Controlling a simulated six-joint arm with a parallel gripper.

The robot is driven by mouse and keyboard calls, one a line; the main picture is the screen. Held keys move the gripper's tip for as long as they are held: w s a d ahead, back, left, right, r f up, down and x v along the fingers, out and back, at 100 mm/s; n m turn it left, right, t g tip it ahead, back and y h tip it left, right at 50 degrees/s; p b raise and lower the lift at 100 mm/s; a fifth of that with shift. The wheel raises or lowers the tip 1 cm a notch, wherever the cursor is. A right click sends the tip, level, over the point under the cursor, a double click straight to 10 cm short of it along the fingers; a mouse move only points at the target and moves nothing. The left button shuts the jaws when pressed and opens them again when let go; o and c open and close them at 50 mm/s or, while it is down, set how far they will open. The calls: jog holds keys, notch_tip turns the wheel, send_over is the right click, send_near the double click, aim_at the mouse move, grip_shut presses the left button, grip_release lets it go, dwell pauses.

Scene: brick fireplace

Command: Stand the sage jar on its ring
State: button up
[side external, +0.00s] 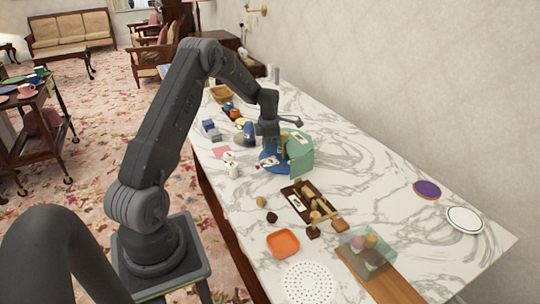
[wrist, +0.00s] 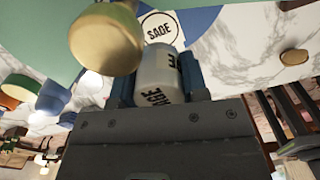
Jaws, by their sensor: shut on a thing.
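The sage jar (wrist: 158,75) is a pale cylinder with dark lettering, only partly readable, in the wrist view. My gripper (wrist: 157,70) is shut on it, with a blue-grey finger on each side. The jar is mostly hidden there.
A tan, rounded object (wrist: 105,40) stands very close to the jar in the wrist view. A dark tray with wooden pieces (side external: 303,202), an orange dish (side external: 283,243) and a glass box (side external: 367,248) stand nearer the camera. The marble at right is mostly clear.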

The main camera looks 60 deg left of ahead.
aim_at(270, 161)
jog(key=shift+w+f, duration=0.15)
jog(key=shift+f, duration=1.9)
jog(key=shift+f, duration=0.15)
jog(key=o, duration=1)
